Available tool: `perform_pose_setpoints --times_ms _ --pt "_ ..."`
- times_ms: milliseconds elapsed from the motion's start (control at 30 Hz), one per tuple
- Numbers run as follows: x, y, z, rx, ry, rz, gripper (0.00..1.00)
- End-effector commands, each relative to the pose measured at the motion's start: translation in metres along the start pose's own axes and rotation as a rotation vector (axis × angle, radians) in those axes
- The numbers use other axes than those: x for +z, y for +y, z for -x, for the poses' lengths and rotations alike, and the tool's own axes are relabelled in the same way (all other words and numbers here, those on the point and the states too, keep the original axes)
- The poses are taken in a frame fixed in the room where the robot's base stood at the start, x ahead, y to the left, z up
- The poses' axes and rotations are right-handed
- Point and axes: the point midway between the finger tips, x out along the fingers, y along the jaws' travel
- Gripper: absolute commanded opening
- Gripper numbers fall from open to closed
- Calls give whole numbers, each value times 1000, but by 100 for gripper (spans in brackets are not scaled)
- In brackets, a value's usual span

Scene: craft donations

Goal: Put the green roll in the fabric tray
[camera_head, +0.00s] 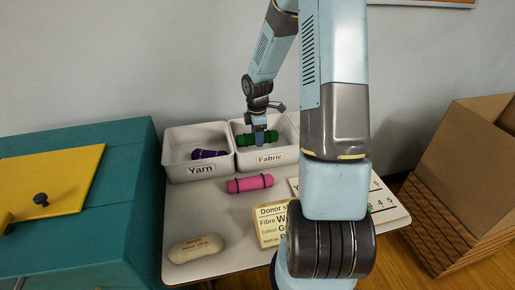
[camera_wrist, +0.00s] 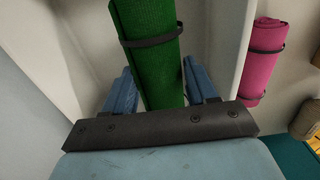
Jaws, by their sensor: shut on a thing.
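The green roll (camera_head: 246,140) has dark bands and is between the fingers of my gripper (camera_head: 259,136), over or inside the white fabric tray (camera_head: 282,158). In the wrist view the green roll (camera_wrist: 155,50) lies between the two blue fingers of my gripper (camera_wrist: 163,88), with the tray's pale walls (camera_wrist: 228,45) around it. My gripper is shut on the roll. I cannot tell whether the roll touches the tray's floor.
The yarn tray (camera_head: 200,171) stands to the left with a purple roll (camera_head: 208,154). A teal box (camera_head: 120,190) stands left, a cardboard box (camera_head: 455,180) right.

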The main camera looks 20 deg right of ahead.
Motion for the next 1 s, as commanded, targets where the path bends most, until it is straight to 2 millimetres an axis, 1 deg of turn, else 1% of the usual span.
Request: perform_pose_setpoints --times_ms 33,100,367,500,600,967,1000 --pt "0 -1 -8 -3 0 1 25" --pt "-1 0 -16 -1 1 2 25" --pt "0 0 -30 -1 0 1 25" --pt "-1 0 -49 -2 0 2 25" --pt "0 0 -60 -1 0 1 25" --pt "0 0 -63 1 0 1 25" --pt "0 0 -63 1 0 0 60"
